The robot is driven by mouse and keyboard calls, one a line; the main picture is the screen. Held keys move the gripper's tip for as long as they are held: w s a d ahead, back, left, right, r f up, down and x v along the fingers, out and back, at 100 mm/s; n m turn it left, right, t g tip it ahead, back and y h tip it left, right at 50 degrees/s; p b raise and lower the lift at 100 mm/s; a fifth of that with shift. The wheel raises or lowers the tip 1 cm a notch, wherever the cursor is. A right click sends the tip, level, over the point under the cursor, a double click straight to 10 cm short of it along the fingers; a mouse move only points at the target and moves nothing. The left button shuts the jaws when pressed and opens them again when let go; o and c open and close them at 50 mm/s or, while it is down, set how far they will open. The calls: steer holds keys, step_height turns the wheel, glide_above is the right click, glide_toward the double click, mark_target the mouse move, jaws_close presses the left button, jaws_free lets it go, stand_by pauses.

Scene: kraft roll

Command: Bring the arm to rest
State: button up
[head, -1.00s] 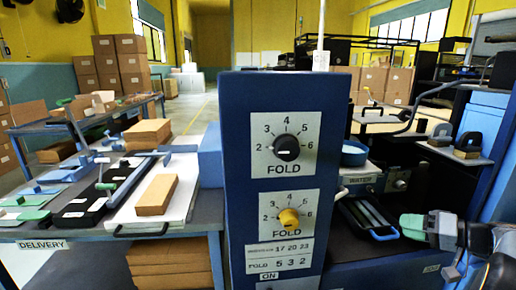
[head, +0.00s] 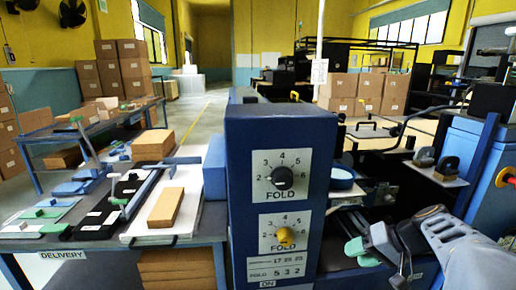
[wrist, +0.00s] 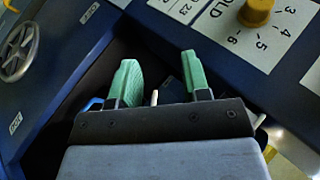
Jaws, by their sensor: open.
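My gripper (head: 362,252) is at the lower right of the head view, just right of the blue control panel (head: 240,222). Its two green fingers are apart with nothing held between them. In the wrist view my gripper (wrist: 160,82) points into the dark space beside the panel, and a small pale rod shows between the fingers. My arm reaches in from the right edge, bent and low beside the machine.
The panel has a black FOLD dial (head: 282,178) and a yellow FOLD knob (head: 285,236), which shows close by in the wrist view (wrist: 257,11). A handwheel (wrist: 17,50) is at the left there. The delivery table (head: 195,232) stands left of the panel.

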steer(key=s+a+r+n+h+p, duration=0.2)
steer(key=s+a+r+h+p, duration=0.6)
steer(key=p, duration=0.6)
step_height(320, 180, up, 2)
steer(key=shift+s+a+r+g, duration=0.2)
steer(key=shift+s+g, duration=0.1)
steer(key=shift+s, duration=0.8)
